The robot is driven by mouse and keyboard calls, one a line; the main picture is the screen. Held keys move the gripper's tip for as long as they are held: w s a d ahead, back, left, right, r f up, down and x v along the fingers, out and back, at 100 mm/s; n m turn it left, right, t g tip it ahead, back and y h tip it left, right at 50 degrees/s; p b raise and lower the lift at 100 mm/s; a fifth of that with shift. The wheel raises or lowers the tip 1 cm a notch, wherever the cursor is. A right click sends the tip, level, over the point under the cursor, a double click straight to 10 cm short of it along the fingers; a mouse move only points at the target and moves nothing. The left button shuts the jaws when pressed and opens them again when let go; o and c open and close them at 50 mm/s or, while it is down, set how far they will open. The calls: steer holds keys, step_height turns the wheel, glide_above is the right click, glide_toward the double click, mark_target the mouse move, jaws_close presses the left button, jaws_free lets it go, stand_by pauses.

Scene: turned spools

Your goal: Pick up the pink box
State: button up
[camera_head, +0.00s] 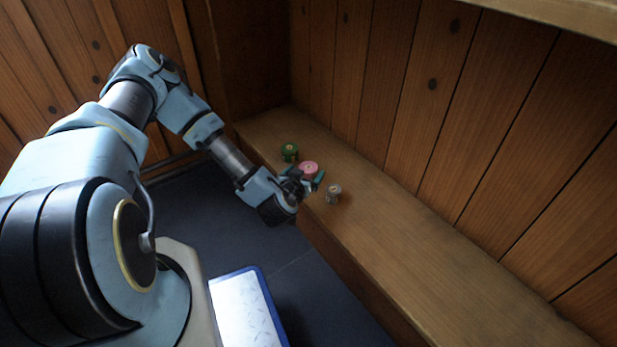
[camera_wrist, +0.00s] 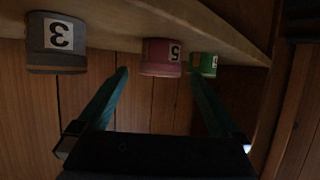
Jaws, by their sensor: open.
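The pink box is a round, spool-like pink piece (camera_head: 309,169) on the wooden bench, between a green piece and a grey piece. In the wrist view the pink piece (camera_wrist: 161,57) carries a white label with a 5, and the picture is upside down. My gripper (camera_head: 306,182) is at the bench's front edge, close to the pink piece and partly overlapping it in the head view. In the wrist view its two teal fingers (camera_wrist: 158,82) are spread apart with nothing between their shafts. The pink piece appears beyond the fingertips; I cannot tell the exact gap.
A green spool (camera_head: 290,152) stands behind the pink one, close to a fingertip in the wrist view (camera_wrist: 205,64). A grey spool (camera_head: 333,194), labelled 3 in the wrist view (camera_wrist: 57,42), stands nearer. The wooden bench (camera_head: 430,265) is clear toward the lower right; a plank wall backs it.

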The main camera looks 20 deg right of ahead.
mark_target(311, 166)
steer(key=b+x, duration=0.1)
steer(key=x, duration=0.1)
steer(key=b+x, duration=0.1)
steer(key=x, duration=0.3)
steer(key=shift+s+a+f+b, duration=0.15)
steer(key=shift+f+b, duration=0.1)
steer(key=shift+b, duration=0.15)
steer(key=shift+w+d, duration=0.3)
steer(key=shift+w, duration=0.05)
steer(key=c, duration=1.4)
steer(key=shift+o, duration=0.2)
